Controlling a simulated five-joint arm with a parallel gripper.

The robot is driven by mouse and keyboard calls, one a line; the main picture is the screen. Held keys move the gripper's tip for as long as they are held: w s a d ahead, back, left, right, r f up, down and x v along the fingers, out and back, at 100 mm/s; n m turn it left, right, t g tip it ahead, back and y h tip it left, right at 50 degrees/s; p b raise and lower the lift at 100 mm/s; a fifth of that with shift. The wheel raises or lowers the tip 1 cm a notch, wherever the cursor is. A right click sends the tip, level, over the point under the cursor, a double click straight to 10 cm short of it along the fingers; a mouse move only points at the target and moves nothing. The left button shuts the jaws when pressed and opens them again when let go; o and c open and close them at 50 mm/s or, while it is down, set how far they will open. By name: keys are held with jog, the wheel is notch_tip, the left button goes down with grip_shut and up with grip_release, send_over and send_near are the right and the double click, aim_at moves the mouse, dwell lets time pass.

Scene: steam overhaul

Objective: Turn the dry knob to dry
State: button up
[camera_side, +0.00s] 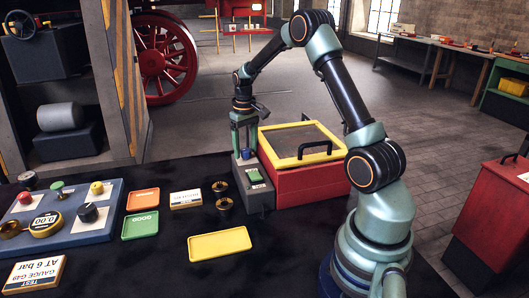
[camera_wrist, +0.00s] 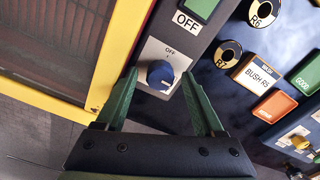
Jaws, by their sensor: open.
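The blue knob (camera_wrist: 160,74) sits on a light plate (camera_wrist: 178,60) marked OFF at its top. Its white mark appears toward the lower right in the wrist view, though the position it indicates is hard to read. My gripper (camera_wrist: 159,77) is open, with one green finger on each side of the knob; I cannot tell whether they touch it. In the side view my gripper (camera_side: 245,146) points down over the grey control panel (camera_side: 256,198), and the blue knob (camera_side: 247,154) shows between its fingers.
The panel adjoins a red box (camera_side: 307,186) with a yellow-framed lid (camera_side: 335,155) and black handles. Ringed parts (camera_side: 223,204), trays and a blue gauge console (camera_side: 82,240) stand left.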

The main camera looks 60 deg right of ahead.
aim_at(246, 149)
jog(key=n, duration=1.1)
jog(key=shift+n, duration=0.3)
notch_tip(246, 149, up, 12)
jog(key=r, duration=0.1)
jog(key=s+a+r+m+t, duration=0.1)
jog(key=s+a+r+m, duration=0.1)
jog(key=a, duration=0.4)
jog(key=s+a+r+m+t, duration=0.1)
jog(key=s+a+r, duration=0.15)
jog(key=a, duration=0.35)
jog(key=s+a+m+t, duration=0.3)
jog(key=s+a+m, duration=0.1)
jog(key=s+a, duration=0.4)
jog(key=shift+a+f, duration=0.45)
jog(key=shift+a, duration=0.95)
jog(key=shift+s+a+f+t, duration=0.25)
jog(key=shift+s+a+t, duration=0.05)
jog(key=shift+s+a, duration=0.1)
